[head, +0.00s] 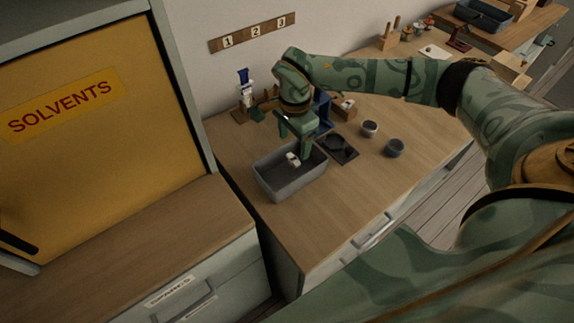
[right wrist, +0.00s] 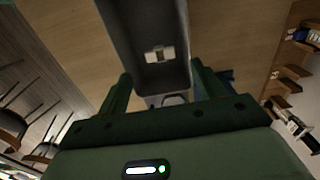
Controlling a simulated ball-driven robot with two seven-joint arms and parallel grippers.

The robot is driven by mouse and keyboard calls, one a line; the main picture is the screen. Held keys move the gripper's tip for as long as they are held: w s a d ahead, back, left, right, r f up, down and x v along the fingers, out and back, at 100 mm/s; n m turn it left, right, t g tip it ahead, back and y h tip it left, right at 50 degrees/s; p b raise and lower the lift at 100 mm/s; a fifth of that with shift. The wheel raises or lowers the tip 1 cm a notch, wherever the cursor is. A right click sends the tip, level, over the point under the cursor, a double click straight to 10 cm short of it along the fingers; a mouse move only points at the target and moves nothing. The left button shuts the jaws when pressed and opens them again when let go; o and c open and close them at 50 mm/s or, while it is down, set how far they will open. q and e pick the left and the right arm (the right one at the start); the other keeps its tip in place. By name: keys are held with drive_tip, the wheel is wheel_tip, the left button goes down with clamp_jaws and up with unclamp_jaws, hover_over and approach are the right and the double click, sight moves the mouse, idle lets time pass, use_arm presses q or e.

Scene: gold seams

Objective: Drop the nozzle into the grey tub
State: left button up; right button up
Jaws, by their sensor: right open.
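The grey tub (head: 290,186) stands on the wooden bench, an open rectangular box. The nozzle (head: 293,159), a small pale piece, shows within the tub's outline just under my right gripper (head: 297,147). In the right wrist view the nozzle (right wrist: 159,53) shows against the dark inside of the tub (right wrist: 122,30), beyond the fingertips. My right gripper (right wrist: 162,85) is open above the tub, its fingers apart from the nozzle. I cannot tell whether the nozzle rests on the tub's floor. My left gripper is not in view.
Right of the tub lie a dark tray (head: 339,151) and two small cups, one brownish (head: 370,128), one grey (head: 395,147). A blue-topped bottle (head: 244,84) and a wooden rack stand behind. A yellow solvents cabinet (head: 90,130) rises at left. The bench front is clear.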

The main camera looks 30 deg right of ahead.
wheel_tip(320, 180, up, 16)
drive_tip(key=p, duration=0.3)
idle(0.3)
